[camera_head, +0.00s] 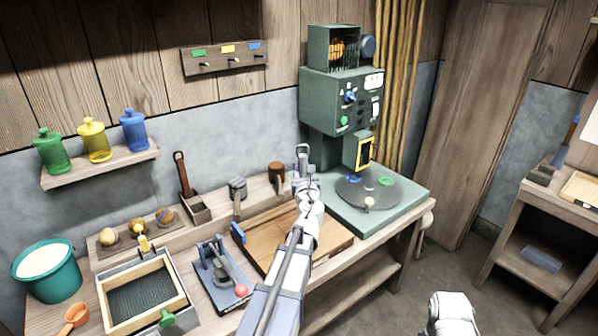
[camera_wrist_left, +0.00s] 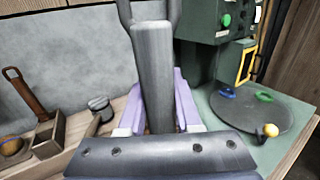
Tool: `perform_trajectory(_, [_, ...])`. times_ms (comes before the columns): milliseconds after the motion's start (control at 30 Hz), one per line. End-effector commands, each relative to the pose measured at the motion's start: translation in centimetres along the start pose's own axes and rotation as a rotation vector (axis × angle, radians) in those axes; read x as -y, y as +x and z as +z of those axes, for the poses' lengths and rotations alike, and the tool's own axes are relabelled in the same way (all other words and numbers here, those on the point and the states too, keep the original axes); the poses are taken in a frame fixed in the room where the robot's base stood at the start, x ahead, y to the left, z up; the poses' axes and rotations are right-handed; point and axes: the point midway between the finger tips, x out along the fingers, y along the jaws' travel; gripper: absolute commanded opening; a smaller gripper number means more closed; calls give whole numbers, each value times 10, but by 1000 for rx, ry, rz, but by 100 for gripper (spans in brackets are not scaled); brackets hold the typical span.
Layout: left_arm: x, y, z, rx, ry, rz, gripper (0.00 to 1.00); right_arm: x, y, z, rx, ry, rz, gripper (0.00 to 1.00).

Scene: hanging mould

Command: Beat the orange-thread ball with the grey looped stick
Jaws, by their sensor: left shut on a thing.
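My left gripper (camera_head: 306,186) is shut on the grey looped stick (camera_head: 303,156) and holds it upright above the back of the bench. In the left wrist view the stick (camera_wrist_left: 153,75) stands between the purple fingers, its loop cut off by the top edge. Three balls sit on the raised ledge at left: a plain tan one (camera_head: 107,237), a middle one (camera_head: 137,227), and one with orange and blue marks (camera_head: 166,216). Their thread colours are too small to tell surely. The stick is well apart from them. My right gripper is out of view; only a white arm part shows lower right.
A wooden board (camera_head: 285,245) lies below my left arm. A green machine (camera_head: 340,105) with a turntable (camera_head: 368,190) stands right; its top cage holds something orange. A framed dark tray (camera_head: 143,296), lever press (camera_head: 222,275) and teal bucket (camera_head: 47,270) fill the left.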

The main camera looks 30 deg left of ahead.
Motion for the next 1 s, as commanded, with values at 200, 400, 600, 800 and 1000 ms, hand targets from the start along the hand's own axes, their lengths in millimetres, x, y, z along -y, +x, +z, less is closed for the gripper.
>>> perform_trajectory(200, [0, 3, -1, 0, 0, 12, 0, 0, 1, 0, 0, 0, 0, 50])
perform_trajectory(400, [0, 3, -15, 0, 0, 11, 0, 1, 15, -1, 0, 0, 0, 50])
perform_trajectory(600, [0, 3, -37, 0, 0, 11, 0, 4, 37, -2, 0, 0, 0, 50])
perform_trajectory(800, [0, 3, -50, 0, 0, 11, 0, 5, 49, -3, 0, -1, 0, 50])
perform_trajectory(1000, [0, 3, -48, 0, 0, 11, 0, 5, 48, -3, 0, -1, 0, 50])
